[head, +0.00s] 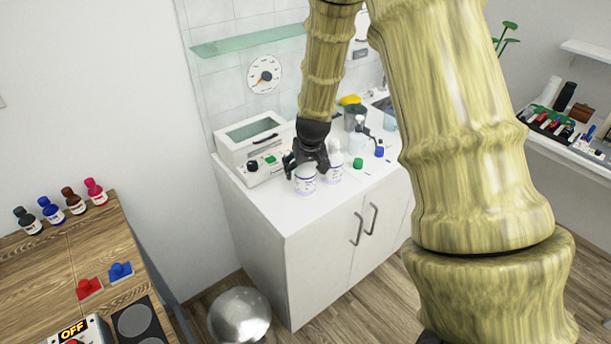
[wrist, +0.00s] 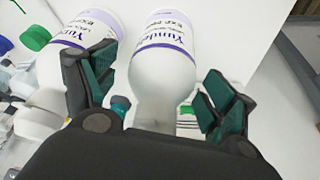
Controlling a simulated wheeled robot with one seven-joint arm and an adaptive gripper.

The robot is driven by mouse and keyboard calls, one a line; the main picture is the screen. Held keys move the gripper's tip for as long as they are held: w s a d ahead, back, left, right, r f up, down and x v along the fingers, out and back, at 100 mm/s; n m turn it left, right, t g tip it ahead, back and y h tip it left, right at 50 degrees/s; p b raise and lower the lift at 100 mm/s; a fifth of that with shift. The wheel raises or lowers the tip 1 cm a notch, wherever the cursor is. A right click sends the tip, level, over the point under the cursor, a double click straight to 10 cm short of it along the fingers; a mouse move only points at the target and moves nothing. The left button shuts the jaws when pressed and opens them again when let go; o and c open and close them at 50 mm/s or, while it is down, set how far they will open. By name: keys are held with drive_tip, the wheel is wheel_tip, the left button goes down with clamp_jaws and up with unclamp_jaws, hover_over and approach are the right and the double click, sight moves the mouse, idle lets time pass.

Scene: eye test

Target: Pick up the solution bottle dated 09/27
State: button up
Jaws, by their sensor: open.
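Two white solution bottles with purple-banded labels stand close together on the white counter, a front one (head: 305,185) and one to its right (head: 334,172). My gripper (head: 306,166) is open and reaches down at the front one. In the wrist view my gripper (wrist: 160,85) has its two dark green-padded fingers spread on either side of one white bottle (wrist: 165,75), whose neck points toward the palm. A second bottle (wrist: 98,22) is partly behind the left finger. Both labels show "EXP DATE" wording, but I cannot read the dates.
A white lidded device (head: 250,140) stands left of the bottles. A green cap (head: 358,163), a blue cap (head: 379,152) and a pump bottle (head: 358,138) lie or stand to the right. The counter's front edge (head: 330,212) is close. A wooden table (head: 40,265) with small bottles is at left.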

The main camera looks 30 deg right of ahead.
drive_tip(key=shift+w+f, duration=0.15)
drive_tip(key=shift+f, duration=0.2)
drive_tip(key=shift+c, duration=0.3)
drive_tip(key=c, duration=1.3)
drive_tip(key=shift+r, duration=0.15)
